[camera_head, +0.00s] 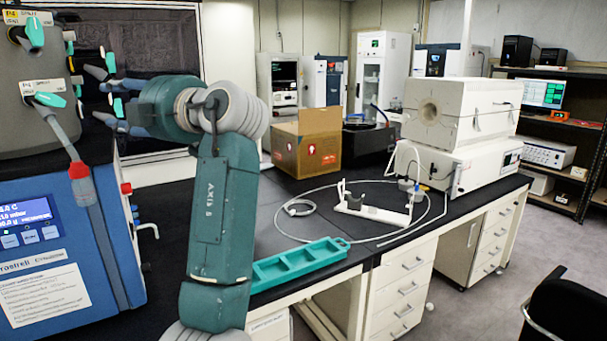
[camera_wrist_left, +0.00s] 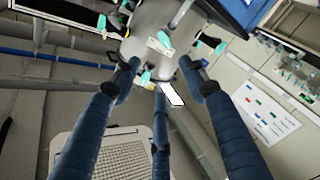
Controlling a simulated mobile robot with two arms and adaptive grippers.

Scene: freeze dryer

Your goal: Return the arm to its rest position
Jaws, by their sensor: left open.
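My left arm (camera_head: 220,215) is raised, with its forearm upright and its wrist bent toward the freeze dryer at the left. My left gripper (camera_head: 96,96) is beside the grey drum of the freeze dryer (camera_head: 30,110). In the left wrist view its three dark blue fingers (camera_wrist_left: 160,80) are spread apart with nothing held between them. The drum (camera_wrist_left: 160,35) with its teal valves lies beyond the fingertips; I cannot tell whether they touch it. A flask with a red collar (camera_head: 80,180) hangs from a lower valve of the drum. My right gripper is not in view.
A teal compartment tray (camera_head: 300,262) lies on the black bench right of my arm. Behind are a cardboard box (camera_head: 306,143), a white stand (camera_head: 372,208) with a looped tube, and a white tube furnace (camera_head: 460,115). Bare bench lies between tray and box.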

